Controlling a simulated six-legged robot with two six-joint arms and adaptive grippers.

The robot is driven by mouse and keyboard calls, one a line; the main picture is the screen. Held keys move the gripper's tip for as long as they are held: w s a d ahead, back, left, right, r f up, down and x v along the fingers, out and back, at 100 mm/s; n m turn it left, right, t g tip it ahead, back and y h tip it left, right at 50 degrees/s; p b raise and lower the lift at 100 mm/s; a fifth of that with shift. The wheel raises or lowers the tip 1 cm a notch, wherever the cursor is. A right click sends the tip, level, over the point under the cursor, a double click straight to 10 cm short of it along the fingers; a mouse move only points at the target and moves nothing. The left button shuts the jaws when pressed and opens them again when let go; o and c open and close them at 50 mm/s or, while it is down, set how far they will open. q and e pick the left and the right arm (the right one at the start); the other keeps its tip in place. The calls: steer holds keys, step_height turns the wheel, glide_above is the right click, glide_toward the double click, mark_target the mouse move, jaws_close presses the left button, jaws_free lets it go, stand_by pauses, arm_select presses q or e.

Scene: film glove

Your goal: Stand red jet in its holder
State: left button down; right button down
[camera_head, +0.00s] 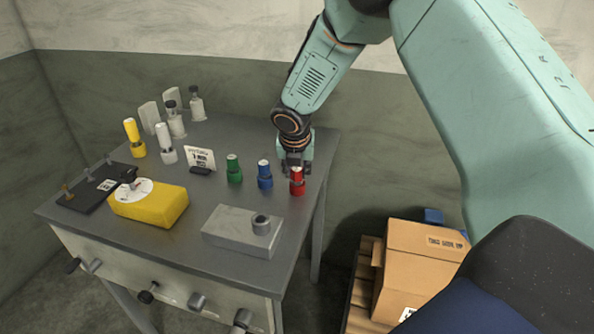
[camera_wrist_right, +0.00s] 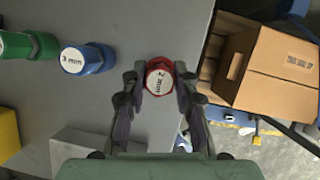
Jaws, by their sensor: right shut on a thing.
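The red jet (camera_head: 297,184) stands upright near the right edge of the table, and its white top label shows in the right wrist view (camera_wrist_right: 160,82). My right gripper (camera_head: 295,165) is above it with its fingers closed on both sides of it; it also shows in the right wrist view (camera_wrist_right: 158,92). The likely holder is a grey block (camera_head: 228,232) with a round dark socket (camera_head: 261,222) at the table's front right, apart from the jet. My left gripper is not in view.
A blue jet (camera_head: 264,176) and a green jet (camera_head: 233,170) stand left of the red one. A yellow box (camera_head: 148,205), a small sign (camera_head: 200,157) and several bottles are farther left. A cardboard box (camera_head: 415,270) is beside the table.

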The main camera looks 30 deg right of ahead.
steer(key=shift+w+d+f, duration=0.1)
steer(key=shift+w, duration=0.05)
steer(key=c, duration=1.5)
jaws_free()
steer(key=o, duration=0.5)
steer(key=shift+s, duration=0.2)
steer(key=shift+w, duration=0.1)
steer(key=p+v, duration=0.1)
steer(key=v, duration=1.1)
steer(key=shift+p, duration=0.35)
steer(key=shift+d, duration=0.1)
